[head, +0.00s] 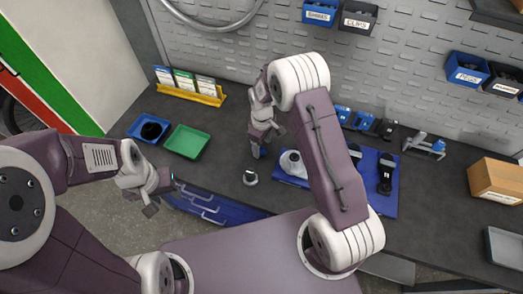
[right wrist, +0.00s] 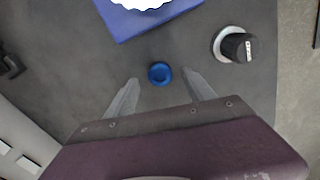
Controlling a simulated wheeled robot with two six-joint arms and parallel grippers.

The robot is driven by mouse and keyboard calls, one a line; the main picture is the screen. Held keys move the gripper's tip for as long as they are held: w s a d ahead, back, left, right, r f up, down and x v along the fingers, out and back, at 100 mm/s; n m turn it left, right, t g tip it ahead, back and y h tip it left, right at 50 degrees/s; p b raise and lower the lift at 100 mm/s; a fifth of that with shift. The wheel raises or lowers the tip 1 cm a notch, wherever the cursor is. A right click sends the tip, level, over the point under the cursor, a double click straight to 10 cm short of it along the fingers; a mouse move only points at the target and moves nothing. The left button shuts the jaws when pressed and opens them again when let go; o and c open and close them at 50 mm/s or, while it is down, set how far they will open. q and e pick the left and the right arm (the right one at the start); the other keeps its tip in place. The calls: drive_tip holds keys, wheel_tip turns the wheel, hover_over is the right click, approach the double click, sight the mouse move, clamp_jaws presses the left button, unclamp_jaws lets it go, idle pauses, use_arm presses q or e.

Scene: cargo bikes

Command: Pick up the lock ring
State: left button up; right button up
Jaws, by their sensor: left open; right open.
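A small round blue piece (right wrist: 160,73), which looks like the lock ring, lies on the dark bench top. In the right wrist view it sits between the fingertips of my right gripper (right wrist: 160,80), with a gap on each side. My right gripper is open, pointing down at it, and holds nothing. In the head view a bit of the blue piece (head: 263,152) shows just below the gripper, the rest hidden. My left gripper (head: 162,197) is open and empty, in front of the bench near the drawer handles.
A dark knob in a silver ring (right wrist: 229,44) stands close by on the bench. A blue mat (right wrist: 150,21) with a white toothed part (right wrist: 142,3) lies beside the piece. A green tray (head: 187,141) and a blue tray (head: 137,125) are to the left.

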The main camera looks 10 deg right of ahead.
sight(262, 150)
drive_tip(key=shift+f, duration=1.45)
clamp_jaws()
wheel_tip(262, 150, up, 10)
drive_tip(key=b, duration=0.1)
